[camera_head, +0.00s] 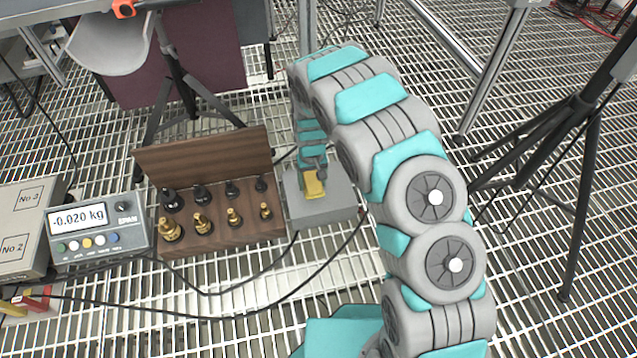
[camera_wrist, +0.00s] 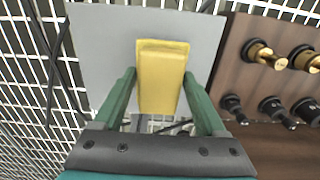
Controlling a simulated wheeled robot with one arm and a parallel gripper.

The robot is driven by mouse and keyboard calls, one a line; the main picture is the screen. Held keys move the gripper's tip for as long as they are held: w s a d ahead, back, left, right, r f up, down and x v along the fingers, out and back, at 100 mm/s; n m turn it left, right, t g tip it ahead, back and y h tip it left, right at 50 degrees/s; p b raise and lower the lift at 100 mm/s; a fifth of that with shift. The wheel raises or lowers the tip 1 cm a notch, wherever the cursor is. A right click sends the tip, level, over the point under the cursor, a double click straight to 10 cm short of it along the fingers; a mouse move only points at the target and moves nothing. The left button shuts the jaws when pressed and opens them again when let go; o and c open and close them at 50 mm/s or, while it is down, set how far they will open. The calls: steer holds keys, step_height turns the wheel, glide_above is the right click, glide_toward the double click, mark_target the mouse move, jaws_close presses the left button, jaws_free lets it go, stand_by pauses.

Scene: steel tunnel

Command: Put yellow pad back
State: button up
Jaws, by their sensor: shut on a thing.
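The yellow pad (camera_head: 313,186) is a small block held between the two green fingers of my gripper (camera_head: 313,174). In the wrist view the pad (camera_wrist: 161,82) stands between the fingertips (camera_wrist: 160,76), with its far end out beyond them. The grey flat-topped box (camera_head: 330,208) is right below the pad; its top (camera_wrist: 100,45) shows around the pad in the wrist view. I cannot tell whether the pad touches that top. The fingers hide parts of the pad's sides.
Left of the box stands a wooden block (camera_head: 240,228) with black and brass weights and a raised lid. Further left are a scale display (camera_head: 90,225) reading -0.020 kg and a grey case (camera_head: 22,235). Cables cross the grated floor. A black tripod (camera_head: 580,150) stands at right.

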mark_target(318, 183)
steer(key=shift+w+d+f, duration=0.1)
steer(key=shift+w+d, duration=0.35)
steer(key=shift+w, duration=0.2)
steer(key=shift+w+d+f, duration=0.1)
steer(key=shift+w+d, duration=0.35)
steer(key=shift+w, duration=0.15)
steer(key=shift+f+b, duration=0.3)
steer(key=shift+f, duration=1.35)
steer(key=shift+f, duration=0.1)
steer(key=o, duration=1.4)
step_height(318, 183, up, 12)
steer(key=shift+r+p, duration=0.1)
steer(key=shift+p, duration=0.45)
